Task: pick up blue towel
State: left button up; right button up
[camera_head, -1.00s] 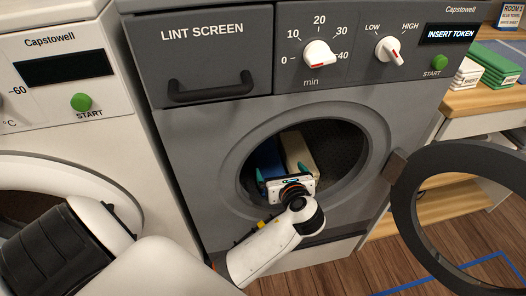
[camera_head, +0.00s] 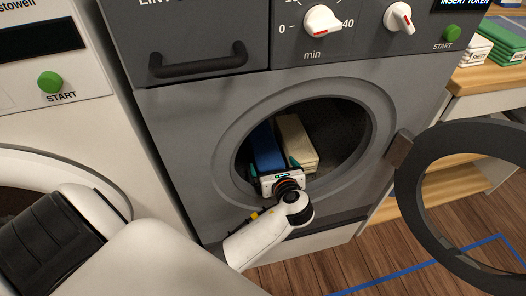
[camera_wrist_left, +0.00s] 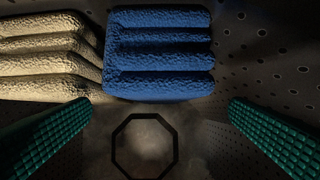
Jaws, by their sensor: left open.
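The blue towel (camera_head: 266,147) lies folded inside the dryer drum, left of a folded cream towel (camera_head: 297,143). In the left wrist view the blue towel (camera_wrist_left: 160,55) is at the top middle, beyond the fingertips, with the cream towel (camera_wrist_left: 45,55) to its left. My left gripper (camera_head: 277,170) is at the drum opening, at the near end of the towels. Its green ridged fingers stand wide apart in the left wrist view (camera_wrist_left: 163,125), with nothing between them. My right gripper is not in view.
The dryer's round rim (camera_head: 222,160) surrounds my left wrist. The open dryer door (camera_head: 408,205) stands to the right. A white washer (camera_head: 75,110) is on the left.

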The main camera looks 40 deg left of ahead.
aim_at(269, 158)
pick_arm(q)
jog(key=shift+w+a+f, duration=0.25)
jog(key=shift+w+a, duration=0.15)
jog(key=shift+a, duration=0.1)
jog(key=b+x, duration=0.2)
jog(key=x, duration=0.3)
jog(key=shift+a+f, duration=0.1)
jog(key=shift+a, duration=0.1)
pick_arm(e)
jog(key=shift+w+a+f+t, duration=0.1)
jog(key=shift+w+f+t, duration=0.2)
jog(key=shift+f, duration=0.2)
pick_arm(q)
jog(key=shift+w, duration=0.2)
jog(key=c, duration=1.2)
jog(key=shift+o, duration=0.2)
notch_tip(269, 158, up, 6)
jog(key=p, duration=0.2)
jog(key=shift+f+p, duration=0.15)
jog(key=shift+p, duration=0.2)
notch_tip(269, 158, up, 4)
jog(key=shift+r+p, duration=0.1)
jog(key=shift+p, duration=0.65)
jog(key=shift+r, duration=0.2)
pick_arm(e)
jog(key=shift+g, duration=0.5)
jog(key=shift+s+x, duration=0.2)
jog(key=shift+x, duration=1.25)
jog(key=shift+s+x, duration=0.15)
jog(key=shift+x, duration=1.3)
